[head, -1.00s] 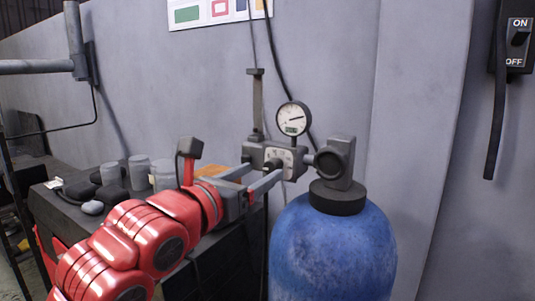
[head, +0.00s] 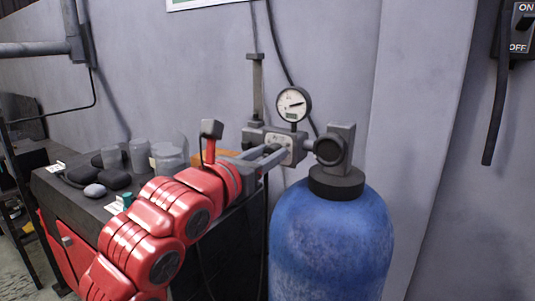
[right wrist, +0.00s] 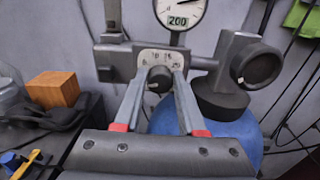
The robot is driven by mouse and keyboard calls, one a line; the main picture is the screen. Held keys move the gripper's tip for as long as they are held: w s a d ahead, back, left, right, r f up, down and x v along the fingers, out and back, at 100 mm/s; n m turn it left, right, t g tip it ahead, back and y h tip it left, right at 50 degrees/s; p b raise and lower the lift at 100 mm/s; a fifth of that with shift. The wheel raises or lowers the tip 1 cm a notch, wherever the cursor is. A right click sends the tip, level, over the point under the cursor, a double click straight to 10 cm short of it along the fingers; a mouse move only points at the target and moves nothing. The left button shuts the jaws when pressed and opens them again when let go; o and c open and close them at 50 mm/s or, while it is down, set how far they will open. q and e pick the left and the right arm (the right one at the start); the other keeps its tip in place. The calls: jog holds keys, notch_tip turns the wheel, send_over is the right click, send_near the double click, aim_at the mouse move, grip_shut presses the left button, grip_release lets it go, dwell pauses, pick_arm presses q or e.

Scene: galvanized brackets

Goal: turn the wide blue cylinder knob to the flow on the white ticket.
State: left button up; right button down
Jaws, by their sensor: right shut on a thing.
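The wide blue cylinder (head: 328,240) stands upright against the grey wall, its dark valve on top. A regulator with a pale scale plate (head: 288,150) and a round gauge (head: 294,104) joins the valve from the left. My right gripper (right wrist: 160,82) is shut on the dark knob (right wrist: 159,74) in front of the scale plate, one finger on each side. The right gripper (head: 276,152) mostly hides the knob in the head view. The scale marks are too small to read surely. Small white papers (head: 57,167) lie on the dark cabinet; I cannot tell if one is the ticket.
The cabinet top (head: 58,198) holds grey jars (head: 168,160), dark rounded items (head: 115,181) and an orange block (right wrist: 53,89). A hose hangs behind the gauge. An ON/OFF switch (head: 522,22) is on the wall at right. The gauge display reads 200 (right wrist: 178,22).

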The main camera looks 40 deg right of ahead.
jog(key=m+b, duration=0.2)
jog(key=m, duration=0.8)
jog(key=m+b, duration=0.3)
jog(key=m, duration=0.8)
jog(key=m+b, duration=0.3)
jog(key=m, duration=0.7)
jog(key=shift+f+m, duration=0.3)
jog(key=shift+f, duration=0.1)
dwell(0.6)
jog(key=c, duration=0.5)
grip_release()
